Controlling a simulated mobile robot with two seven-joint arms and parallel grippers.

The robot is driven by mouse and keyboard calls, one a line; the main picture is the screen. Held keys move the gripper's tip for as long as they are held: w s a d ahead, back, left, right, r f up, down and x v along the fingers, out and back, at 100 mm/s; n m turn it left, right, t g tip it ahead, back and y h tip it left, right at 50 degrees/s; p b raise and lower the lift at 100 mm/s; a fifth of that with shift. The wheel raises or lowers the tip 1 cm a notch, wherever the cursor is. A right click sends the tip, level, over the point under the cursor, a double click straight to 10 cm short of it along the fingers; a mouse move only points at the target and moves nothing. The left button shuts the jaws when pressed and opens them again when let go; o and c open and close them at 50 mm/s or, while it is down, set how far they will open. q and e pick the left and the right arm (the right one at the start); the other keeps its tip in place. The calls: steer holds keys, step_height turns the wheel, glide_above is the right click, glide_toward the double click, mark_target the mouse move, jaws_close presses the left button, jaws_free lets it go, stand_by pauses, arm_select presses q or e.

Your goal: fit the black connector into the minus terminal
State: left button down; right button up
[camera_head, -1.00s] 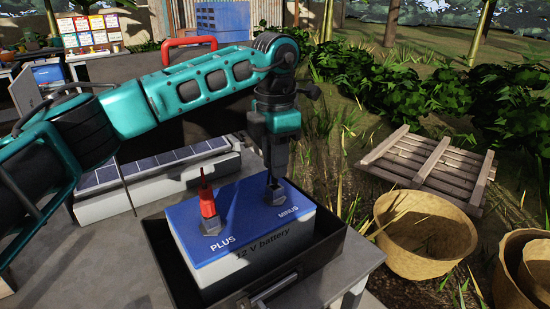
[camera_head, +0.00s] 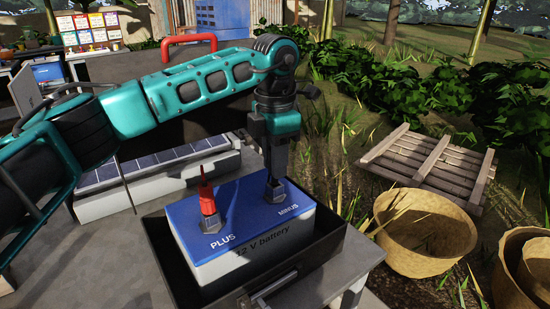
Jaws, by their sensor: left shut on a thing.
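The battery (camera_head: 247,243) has a blue top with PLUS and MINUS printed on it and sits in a dark tray (camera_head: 325,248). The minus terminal (camera_head: 278,196) is a grey metal post on the right of the top. My left gripper (camera_head: 273,175) points down just above it, shut on the black connector (camera_head: 273,183). The connector is mostly hidden between the fingers; its lower end is at the terminal, and I cannot tell how deep it sits. A red connector (camera_head: 207,200) stands on the plus terminal (camera_head: 211,222). My right gripper is not in view.
The tray stands on a grey table (camera_head: 125,262). A solar panel (camera_head: 150,172) lies behind the battery. A red handle (camera_head: 189,44) shows behind my arm. Wicker baskets (camera_head: 425,240) and a wooden pallet (camera_head: 428,165) are on the ground at right.

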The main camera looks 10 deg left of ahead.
arm_select(q)
steer(key=shift+f+b, duration=0.7)
steer(key=shift+f, duration=0.8)
stand_by(1.4)
steer(key=c, duration=0.8)
jaws_free()
steer(key=shift+r, duration=0.1)
